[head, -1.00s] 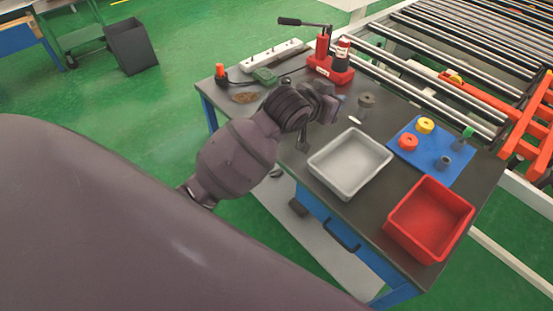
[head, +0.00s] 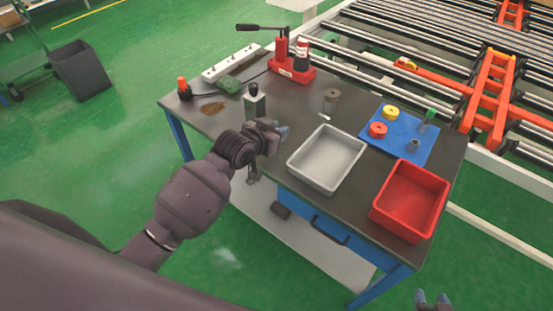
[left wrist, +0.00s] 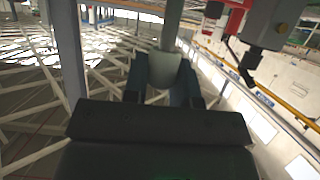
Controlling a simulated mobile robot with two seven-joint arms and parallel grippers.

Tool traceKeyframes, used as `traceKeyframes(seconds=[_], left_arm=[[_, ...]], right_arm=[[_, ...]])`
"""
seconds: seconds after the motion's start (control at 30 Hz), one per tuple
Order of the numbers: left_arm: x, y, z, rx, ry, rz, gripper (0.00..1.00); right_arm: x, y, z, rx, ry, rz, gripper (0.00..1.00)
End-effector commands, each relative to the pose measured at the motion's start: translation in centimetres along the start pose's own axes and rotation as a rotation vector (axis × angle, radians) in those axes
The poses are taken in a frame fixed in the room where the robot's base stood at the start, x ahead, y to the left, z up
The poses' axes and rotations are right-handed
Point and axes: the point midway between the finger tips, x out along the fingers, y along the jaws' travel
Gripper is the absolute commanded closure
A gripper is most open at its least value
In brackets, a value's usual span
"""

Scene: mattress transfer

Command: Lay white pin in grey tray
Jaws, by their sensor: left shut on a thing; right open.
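My left gripper (head: 283,131) is over the table's front left part, left of the grey tray (head: 300,172). In the left wrist view its blue fingers (left wrist: 165,80) are shut on a pale pin-like thing (left wrist: 166,68), which I take for the white pin. In the head view the held pin cannot be made out. The grey tray looks empty and stands on the dark table. My right gripper (head: 433,299) is open and empty at the bottom edge of the head view, in front of the table.
A red bin (head: 408,200) stands right of the tray. Behind it a blue mat (head: 399,150) holds several small parts. A dark cylinder (head: 331,98) and a small white piece (head: 324,116) are behind the tray. A grey block (head: 254,103) stands behind the left gripper.

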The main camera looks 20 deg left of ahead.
Motion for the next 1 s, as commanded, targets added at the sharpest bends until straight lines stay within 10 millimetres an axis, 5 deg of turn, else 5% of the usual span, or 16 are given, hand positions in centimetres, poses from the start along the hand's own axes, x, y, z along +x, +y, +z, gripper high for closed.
traceKeyframes(seconds=[0.3, 0.8, 1.0], left_arm=[[2.4, 0.1, 5.8, -0.001, -0.001, 0.001, 0.98], [4.3, 0.1, 10.1, 0.000, 0.000, 0.001, 0.98], [4.4, 0.1, 10.3, 0.000, 0.002, 0.001, 0.98]], right_arm=[[0.2, -0.1, 0.2, 0.000, 0.002, 0.000, 0.58], [0.6, -0.1, 0.1, -0.001, 0.012, -0.002, 0.58], [0.7, -0.2, -0.2, -0.002, 0.018, -0.002, 0.58]])
